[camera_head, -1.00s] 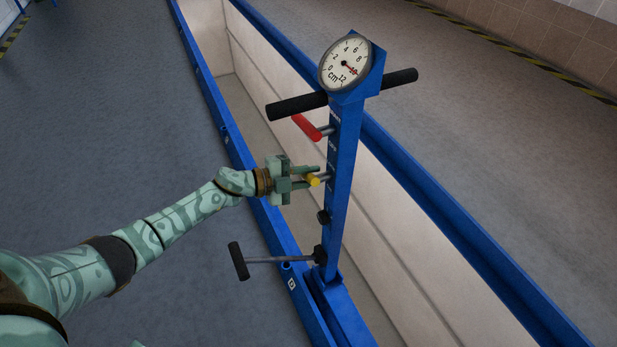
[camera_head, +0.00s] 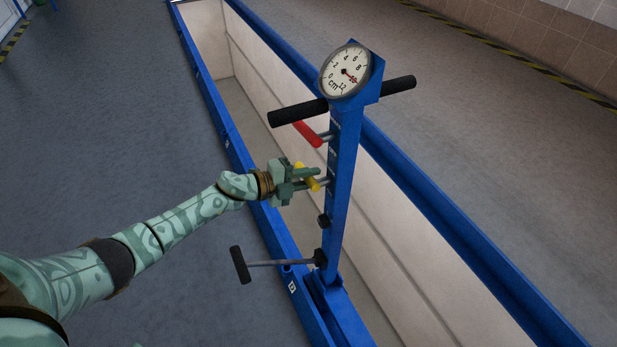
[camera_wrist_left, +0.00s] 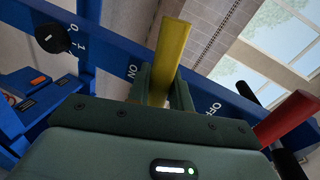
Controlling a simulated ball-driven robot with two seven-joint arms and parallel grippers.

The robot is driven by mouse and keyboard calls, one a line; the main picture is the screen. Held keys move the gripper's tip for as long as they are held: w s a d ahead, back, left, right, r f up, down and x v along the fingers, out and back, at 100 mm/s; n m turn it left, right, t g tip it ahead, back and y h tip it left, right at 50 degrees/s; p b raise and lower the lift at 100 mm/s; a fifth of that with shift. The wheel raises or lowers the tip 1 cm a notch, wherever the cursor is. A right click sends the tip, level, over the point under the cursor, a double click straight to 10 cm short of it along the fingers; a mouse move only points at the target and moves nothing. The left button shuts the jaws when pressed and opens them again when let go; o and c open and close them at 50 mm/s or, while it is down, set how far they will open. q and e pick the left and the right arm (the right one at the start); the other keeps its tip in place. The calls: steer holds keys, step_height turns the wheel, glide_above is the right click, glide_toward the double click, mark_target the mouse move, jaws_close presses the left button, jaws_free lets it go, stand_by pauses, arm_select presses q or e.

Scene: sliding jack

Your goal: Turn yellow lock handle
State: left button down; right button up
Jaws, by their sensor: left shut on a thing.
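The yellow lock handle (camera_head: 309,178) sticks out from the blue post (camera_head: 343,180) of the jack, below the red handle (camera_head: 308,133). My left gripper (camera_head: 305,179) is shut on the yellow handle, with a finger on each side of it. In the left wrist view the yellow handle (camera_wrist_left: 170,55) rises between the two fingers (camera_wrist_left: 162,88), in front of the blue post. The labels ON and OFF show on the post to either side of it. My right gripper is not in view.
A round dial gauge (camera_head: 346,71) tops the post, with black grips (camera_head: 298,109) to either side. Below are a black knob (camera_head: 323,220) and a black T-handle (camera_head: 240,264). The post stands over a long pit with blue rails (camera_head: 211,105). The floor at left is clear.

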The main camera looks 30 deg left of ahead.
arm_select(q)
steer(key=c, duration=1.3)
jaws_free()
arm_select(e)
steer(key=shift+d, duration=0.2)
arm_select(q)
steer(key=p+v, duration=0.4)
steer(key=v, duration=1.2)
steer(key=shift+a, duration=0.2)
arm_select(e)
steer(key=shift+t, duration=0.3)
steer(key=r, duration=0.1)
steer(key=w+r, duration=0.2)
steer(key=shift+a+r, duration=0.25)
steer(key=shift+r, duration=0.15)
arm_select(q)
steer(key=shift+s+f, duration=0.1)
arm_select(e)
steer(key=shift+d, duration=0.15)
